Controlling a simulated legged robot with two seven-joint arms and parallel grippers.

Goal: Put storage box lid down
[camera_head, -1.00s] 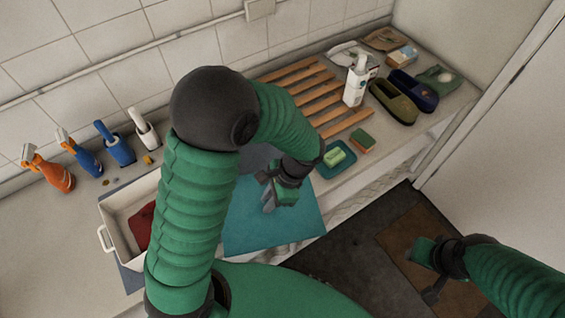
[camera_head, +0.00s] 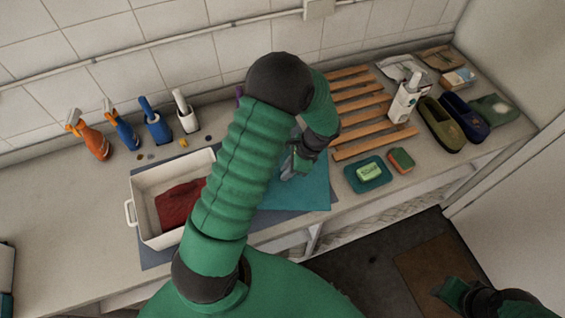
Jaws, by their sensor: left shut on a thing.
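The storage box lid appears to be the flat teal panel (camera_head: 312,190) right of the white storage box (camera_head: 137,190). It lies flat over, or just above, the blue-grey mat (camera_head: 155,257); I cannot tell whether they touch. My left gripper (camera_head: 289,170) is shut on the lid, near its far part; my arm hides the lid's left side. The open box holds a red cloth (camera_head: 180,203). My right gripper (camera_head: 447,293) is at the lower right, over the floor and away from the counter; its finger opening is unclear.
Orange (camera_head: 92,138) and blue (camera_head: 123,131) spray bottles and two brushes in holders (camera_head: 158,127) stand along the wall. A wooden rack (camera_head: 372,137), white bottle (camera_head: 403,104), soap dish (camera_head: 367,174), sponge (camera_head: 401,160) and slippers (camera_head: 441,124) are at the right.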

